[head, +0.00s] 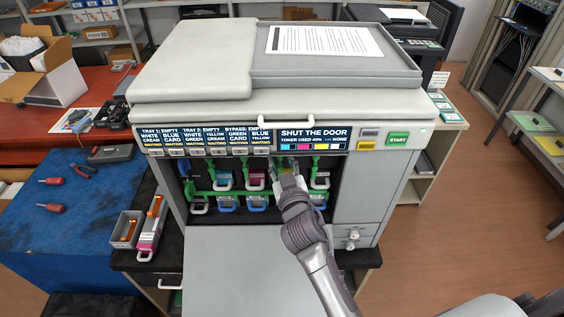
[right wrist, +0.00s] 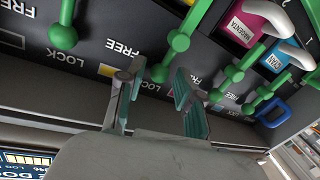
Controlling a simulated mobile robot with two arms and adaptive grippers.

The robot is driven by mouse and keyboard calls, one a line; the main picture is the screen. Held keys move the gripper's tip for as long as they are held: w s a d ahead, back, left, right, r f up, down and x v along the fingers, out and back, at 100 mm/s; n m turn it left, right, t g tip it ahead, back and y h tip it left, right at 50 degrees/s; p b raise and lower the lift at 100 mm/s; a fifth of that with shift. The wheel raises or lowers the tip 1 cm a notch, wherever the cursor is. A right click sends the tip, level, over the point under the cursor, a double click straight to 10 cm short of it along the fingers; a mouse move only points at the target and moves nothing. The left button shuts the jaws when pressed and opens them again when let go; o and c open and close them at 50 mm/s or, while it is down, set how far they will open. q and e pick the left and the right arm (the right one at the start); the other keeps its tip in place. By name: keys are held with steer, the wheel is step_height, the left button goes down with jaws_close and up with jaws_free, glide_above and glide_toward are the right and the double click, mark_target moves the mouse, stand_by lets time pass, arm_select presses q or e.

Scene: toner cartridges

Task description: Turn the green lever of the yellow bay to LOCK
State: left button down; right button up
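The printer's bays stand in its open front. In the right wrist view, which is upside down, a yellow square (right wrist: 106,71) sits between a FREE and a LOCK label. The green lever (right wrist: 63,36) nearest this square has its round knob beside LOCK. Another green lever (right wrist: 181,40) shows beyond my fingers, its knob near another LOCK label. My right gripper (head: 286,180) is in front of the bays in the head view, covering part of them. Its two fingers show apart (right wrist: 157,92) in the right wrist view, with nothing held between them. My left gripper is out of view.
Magenta (right wrist: 241,27) and cyan (right wrist: 282,57) cartridges sit beside the yellow area. The printer's lowered door (head: 225,275) lies below the bays. A grey bin and a cartridge (head: 150,228) stand at the left. A blue mat (head: 80,220) holds tools.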

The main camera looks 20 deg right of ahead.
steer(key=shift+o, duration=0.3)
steer(key=s, duration=0.7)
steer(key=shift+s+a, duration=0.2)
steer(key=shift+a, duration=0.15)
